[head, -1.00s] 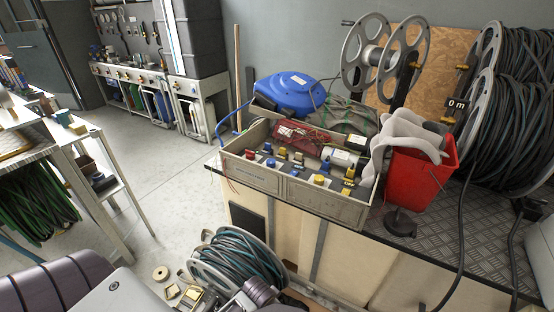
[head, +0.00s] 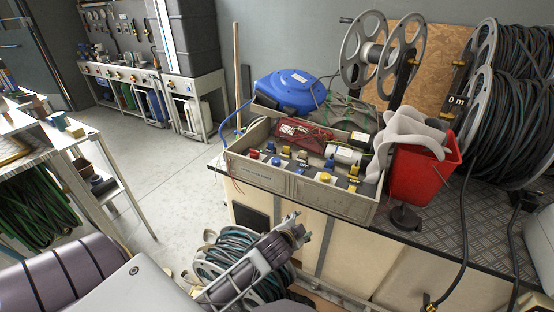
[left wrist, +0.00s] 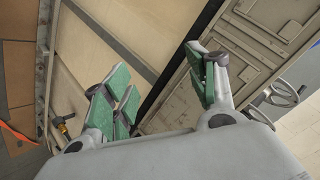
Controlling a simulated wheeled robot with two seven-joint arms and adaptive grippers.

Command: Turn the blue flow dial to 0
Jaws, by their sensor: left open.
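The open grey control box (head: 290,188) sits on the bench, with a row of coloured knobs along its near side. A blue knob (head: 276,162) stands in it near the left, and another blue part (head: 330,163) stands further right. The scale marks are too small to read, and I cannot tell which blue part is the flow dial. My left gripper (head: 306,230) is below and in front of the box, apart from the knobs. The left wrist view shows its green fingers (left wrist: 160,90) spread and empty, near the box's outer wall (left wrist: 255,50). My right gripper is not in view.
Red and yellow knobs (head: 325,177) sit close to the blue ones. A red bucket (head: 420,176) stands right of the box and a blue hose reel (head: 288,92) behind it. A wound hose reel (head: 215,255) lies on the floor below. The space above the knobs is clear.

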